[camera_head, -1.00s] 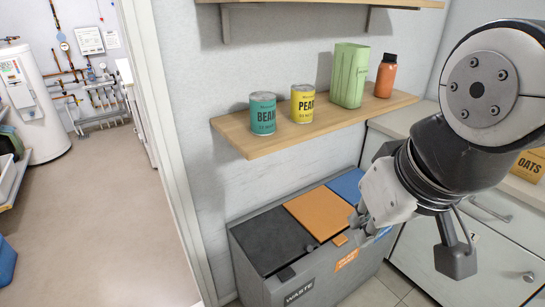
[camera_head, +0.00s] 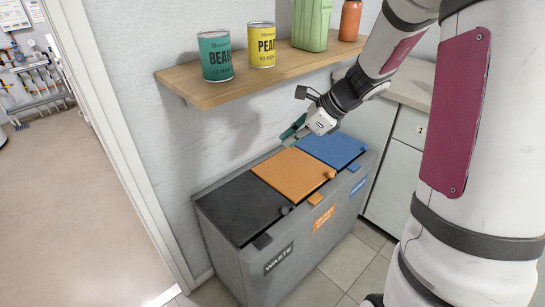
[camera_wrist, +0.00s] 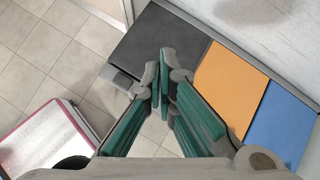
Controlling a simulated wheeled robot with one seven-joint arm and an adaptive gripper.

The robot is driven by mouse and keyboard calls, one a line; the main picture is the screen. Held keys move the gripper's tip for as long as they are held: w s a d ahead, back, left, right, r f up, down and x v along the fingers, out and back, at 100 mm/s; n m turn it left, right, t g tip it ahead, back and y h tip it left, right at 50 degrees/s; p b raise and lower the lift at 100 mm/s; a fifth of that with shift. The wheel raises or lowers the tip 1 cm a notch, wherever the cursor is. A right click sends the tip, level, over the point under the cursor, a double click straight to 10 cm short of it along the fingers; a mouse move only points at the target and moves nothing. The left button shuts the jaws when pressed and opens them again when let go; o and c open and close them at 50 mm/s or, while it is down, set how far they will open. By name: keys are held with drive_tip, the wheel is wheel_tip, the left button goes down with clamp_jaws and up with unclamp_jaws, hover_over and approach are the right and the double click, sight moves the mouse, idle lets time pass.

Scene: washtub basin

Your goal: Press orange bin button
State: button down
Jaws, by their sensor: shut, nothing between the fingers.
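The orange bin lid (camera_head: 293,173) is the middle of three lids on a grey sorting bin. A small orange tab, which looks like its button (camera_head: 318,198), sits on the front edge above an orange label (camera_head: 324,217). A round orange knob (camera_head: 331,174) is at the lid's front corner. My gripper (camera_head: 291,131) is shut and empty, in the air by the back of the orange and blue lids in the head view. In the wrist view its green-padded fingers (camera_wrist: 172,72) overlap the black lid, beside the orange lid (camera_wrist: 229,89). The orange button is hidden there.
The black waste lid (camera_head: 243,208) and blue lid (camera_head: 331,149) flank the orange one, with similar tabs. A wooden shelf (camera_head: 215,88) with cans and containers hangs above the bin. Cabinets (camera_head: 402,158) stand to the right. Tiled floor (camera_head: 343,266) is free in front.

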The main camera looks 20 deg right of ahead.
drive_tip(key=w+d+f+m+t+b, duration=0.25)
drive_tip(key=w+d+f+m, duration=0.25)
drive_tip(key=d+f+m, duration=0.65)
drive_tip(key=m+h+b, duration=0.1)
drive_tip(key=m+h, duration=0.1)
drive_tip(key=m, duration=0.1)
hover_over(317, 196)
wheel_tip(317, 196, down, 10)
drive_tip(key=shift+s+f+b, duration=0.1)
drive_tip(key=shift+f+b, duration=0.05)
drive_tip(key=shift+b, duration=0.15)
wheel_tip(317, 196, down, 9)
drive_tip(key=b, duration=0.6)
drive_tip(key=shift+r+b, duration=0.2)
drive_tip(key=shift+b, duration=0.15)
drive_tip(key=shift+f+b, duration=0.3)
drive_tip(key=shift+f, duration=0.1)
drive_tip(key=shift+f+b, duration=0.4)
drive_tip(key=shift+f, duration=0.15)
drive_tip(key=shift+r, duration=0.15)
idle(0.5)
drive_tip(key=shift+r+p, duration=0.75)
drive_tip(key=shift+r, duration=0.1)
